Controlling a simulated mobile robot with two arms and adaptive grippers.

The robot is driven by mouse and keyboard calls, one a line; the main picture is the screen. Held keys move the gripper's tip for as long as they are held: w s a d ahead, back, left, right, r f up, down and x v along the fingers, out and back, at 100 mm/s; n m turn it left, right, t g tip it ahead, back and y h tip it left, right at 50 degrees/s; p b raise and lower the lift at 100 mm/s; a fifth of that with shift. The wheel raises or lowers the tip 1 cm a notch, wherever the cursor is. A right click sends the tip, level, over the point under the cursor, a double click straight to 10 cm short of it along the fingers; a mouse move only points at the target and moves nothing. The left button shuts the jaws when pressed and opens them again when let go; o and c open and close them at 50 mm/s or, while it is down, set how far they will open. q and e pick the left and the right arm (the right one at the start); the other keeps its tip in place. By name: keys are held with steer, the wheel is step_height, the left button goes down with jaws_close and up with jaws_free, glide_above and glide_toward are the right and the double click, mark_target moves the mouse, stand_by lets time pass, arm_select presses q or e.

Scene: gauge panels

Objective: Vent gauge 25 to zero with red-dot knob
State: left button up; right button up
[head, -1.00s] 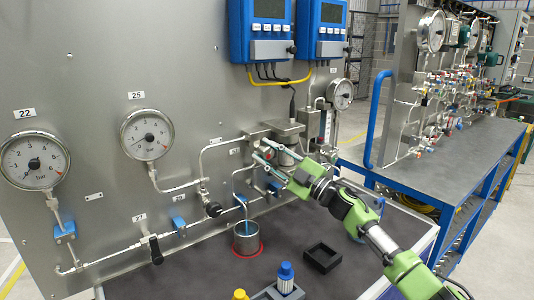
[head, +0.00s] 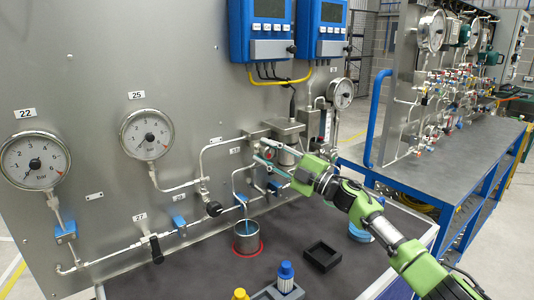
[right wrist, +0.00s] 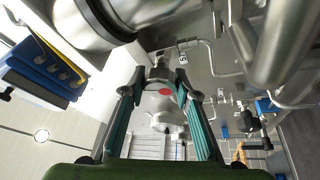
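Gauge 25 (head: 147,134) is a round white dial on the steel panel in the head view; its needle stands off to one side, its exact reading too small to tell. The silver knob with a red dot (right wrist: 165,92) shows between the fingers in the right wrist view. My right gripper (head: 262,150) is by the fittings right of gauge 25, its two fingers apart, one on each side of the knob. In the right wrist view, the gripper (right wrist: 160,78) seems to leave small gaps beside the knob. In the head view the knob is hidden. My left gripper is not in view.
Gauge 22 (head: 35,160) is at the left. A metal cup (head: 247,236) with a thin blue tube stands on a red ring below the pipes. A black square holder (head: 322,256) and blue-capped and yellow-capped items are on the bench. Blue transmitters (head: 262,30) hang above.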

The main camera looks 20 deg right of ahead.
steer(key=o, duration=0.3)
steer(key=shift+d, duration=0.1)
steer(key=v, duration=1.2)
